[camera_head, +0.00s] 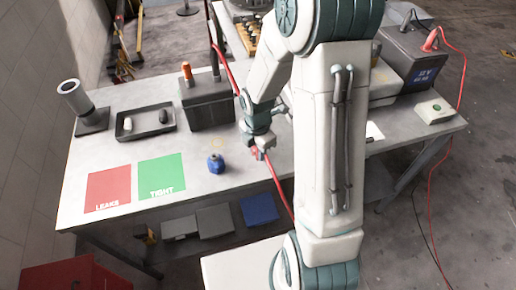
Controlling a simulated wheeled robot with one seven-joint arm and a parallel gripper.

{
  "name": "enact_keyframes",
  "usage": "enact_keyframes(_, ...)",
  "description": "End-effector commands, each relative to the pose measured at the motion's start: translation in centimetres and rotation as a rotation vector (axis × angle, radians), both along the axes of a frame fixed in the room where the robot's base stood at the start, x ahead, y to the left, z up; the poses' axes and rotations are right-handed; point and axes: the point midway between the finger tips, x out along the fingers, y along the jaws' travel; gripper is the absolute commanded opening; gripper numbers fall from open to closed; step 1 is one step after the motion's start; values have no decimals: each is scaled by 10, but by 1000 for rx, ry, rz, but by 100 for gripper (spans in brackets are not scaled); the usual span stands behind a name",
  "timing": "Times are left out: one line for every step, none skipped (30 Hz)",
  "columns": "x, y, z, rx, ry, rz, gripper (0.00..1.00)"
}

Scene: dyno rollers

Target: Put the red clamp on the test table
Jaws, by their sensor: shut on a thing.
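The test table (235,190) is a long, light grey bench across the middle of the view. My gripper (262,155) is low over the table's middle, right of a small blue piece (216,163). It is shut on a small red thing (254,152), which looks like the red clamp, with a red cable running from it toward the table's front edge. The fingers hide most of it, and I cannot tell whether it touches the table top. Another red clamp-like piece (432,40) sits on the dark 12 V battery (410,55) at the right. My arm hides part of the table.
A red LEAKS square (108,188) and a green TIGHT square (161,175) lie at the left. A black tray (146,121), a grey tube on a stand (75,97) and a dark box (206,102) stand behind them. A button box (433,110) is at the right.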

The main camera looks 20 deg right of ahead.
Motion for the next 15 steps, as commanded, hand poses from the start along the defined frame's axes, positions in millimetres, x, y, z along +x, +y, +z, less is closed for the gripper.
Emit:
enact_keyframes(0,0,-1,0,0,0,4)
enact_keyframes(0,0,0,-1,-1,0,4)
enact_keyframes(0,0,0,-1,-1,0,4)
enact_keyframes(0,0,0,-1,-1,0,4)
enact_keyframes(0,0,0,-1,-1,0,4)
enact_keyframes(0,0,0,-1,-1,0,4)
enact_keyframes(0,0,-1,0,-1,0,4)
enact_keyframes(0,0,-2,0,-1,0,4)
enact_keyframes(0,0,-3,0,-1,0,4)
enact_keyframes(0,0,-4,0,0,0,4)
enact_keyframes(0,0,-4,0,-1,0,32)
enact_keyframes(0,0,-3,0,-1,0,43)
enact_keyframes(0,0,-3,0,-1,0,48)
enact_keyframes(0,0,-3,0,-1,0,48)
enact_keyframes(0,0,-3,0,-1,0,48)
